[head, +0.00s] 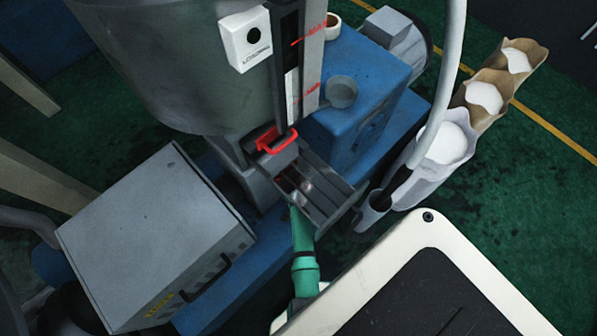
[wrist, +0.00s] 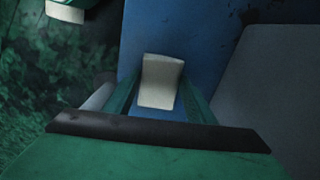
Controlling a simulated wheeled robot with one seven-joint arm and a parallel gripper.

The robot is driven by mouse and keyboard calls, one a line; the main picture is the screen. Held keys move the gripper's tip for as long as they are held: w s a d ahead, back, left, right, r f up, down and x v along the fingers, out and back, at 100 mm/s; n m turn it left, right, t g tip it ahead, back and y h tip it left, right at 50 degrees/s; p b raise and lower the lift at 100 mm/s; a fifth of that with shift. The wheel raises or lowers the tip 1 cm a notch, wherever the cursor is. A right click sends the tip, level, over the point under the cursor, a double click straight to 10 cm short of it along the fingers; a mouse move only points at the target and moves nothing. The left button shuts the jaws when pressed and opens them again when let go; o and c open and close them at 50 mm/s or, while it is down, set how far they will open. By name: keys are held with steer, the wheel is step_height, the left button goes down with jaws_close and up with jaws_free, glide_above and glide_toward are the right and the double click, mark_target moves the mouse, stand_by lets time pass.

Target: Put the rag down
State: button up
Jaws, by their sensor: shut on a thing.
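In the wrist view my gripper (wrist: 160,88) is shut on a small cream piece, which looks like the rag (wrist: 160,80). It sits between the two green fingers, with a blue surface behind it. I cannot tell whether the rag touches that surface. In the head view my green arm reaches up to the grey metal drawer, which hides my gripper and the rag.
A grey cabinet (head: 155,235) stands left of my arm on the blue machine base. The open metal drawer (head: 318,190) with a red handle (head: 276,140) hangs above my arm. Several open sacks (head: 445,145) stand at right. Green floor (head: 520,190) is free beyond them.

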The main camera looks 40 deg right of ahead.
steer(key=o, duration=0.9)
steer(key=shift+o, duration=0.2)
steer(key=shift+r, duration=0.1)
steer(key=r, duration=0.6)
steer(key=shift+w+d, duration=0.25)
steer(key=shift+w, duration=0.1)
steer(key=shift+r, duration=0.7)
